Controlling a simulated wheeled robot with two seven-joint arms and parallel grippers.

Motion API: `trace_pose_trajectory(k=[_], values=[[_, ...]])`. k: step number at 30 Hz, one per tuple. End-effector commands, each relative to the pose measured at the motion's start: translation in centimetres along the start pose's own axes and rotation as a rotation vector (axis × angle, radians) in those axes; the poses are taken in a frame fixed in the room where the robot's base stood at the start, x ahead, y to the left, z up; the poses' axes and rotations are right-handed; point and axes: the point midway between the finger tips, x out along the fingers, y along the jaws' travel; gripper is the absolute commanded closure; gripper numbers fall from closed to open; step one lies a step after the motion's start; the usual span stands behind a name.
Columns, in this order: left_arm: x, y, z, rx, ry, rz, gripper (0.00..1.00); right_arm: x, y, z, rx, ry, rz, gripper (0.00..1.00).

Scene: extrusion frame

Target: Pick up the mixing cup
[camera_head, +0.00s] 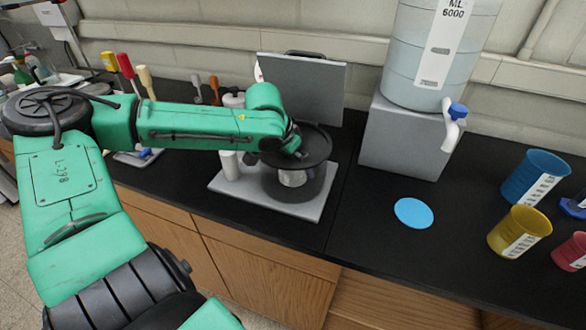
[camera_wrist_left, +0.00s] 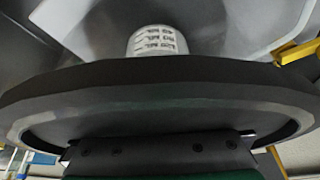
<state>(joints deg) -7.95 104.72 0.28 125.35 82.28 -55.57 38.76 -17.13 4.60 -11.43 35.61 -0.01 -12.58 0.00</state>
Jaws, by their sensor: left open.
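The mixing cup appears to be the small white cup (camera_head: 293,178) with printed markings, seen in the opening of a dark round device (camera_head: 305,192) on a grey base plate. The white cup (camera_wrist_left: 157,41) also shows at the top middle of the left wrist view, beyond a broad dark disc (camera_wrist_left: 160,95). My left gripper (camera_head: 296,150) is open at the dark disc over the device, above the cup. Its fingertips are hidden, and I cannot tell whether they touch anything. My right gripper is not in view.
A grey upright panel (camera_head: 305,88) stands behind the device. A white bottle (camera_head: 229,165) is close on its left. A large water container (camera_head: 435,50) sits on a grey block to the right.

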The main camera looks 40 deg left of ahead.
Motion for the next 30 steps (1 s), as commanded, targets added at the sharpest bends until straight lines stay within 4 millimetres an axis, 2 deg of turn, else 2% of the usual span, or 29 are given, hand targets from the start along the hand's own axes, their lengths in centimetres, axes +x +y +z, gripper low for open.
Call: trace_pose_trajectory(k=[3,9,14,15,24,30], values=[[0.7,0.0,0.0,0.001,0.000,0.000,0.00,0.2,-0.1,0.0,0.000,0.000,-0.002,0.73],[0.7,0.1,-0.1,0.001,0.002,0.001,0.00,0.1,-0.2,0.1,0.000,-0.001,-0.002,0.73],[0.7,0.1,-0.1,0.001,0.001,0.001,0.61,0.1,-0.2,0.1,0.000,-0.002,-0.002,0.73],[0.7,0.1,-0.1,0.001,0.001,0.001,0.68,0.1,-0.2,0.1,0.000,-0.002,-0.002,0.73],[0.5,0.0,-0.1,0.001,0.001,0.001,0.68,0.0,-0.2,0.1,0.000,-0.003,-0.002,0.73],[-0.5,-0.2,-0.6,0.000,0.002,0.001,0.68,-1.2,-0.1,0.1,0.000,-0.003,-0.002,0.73]])
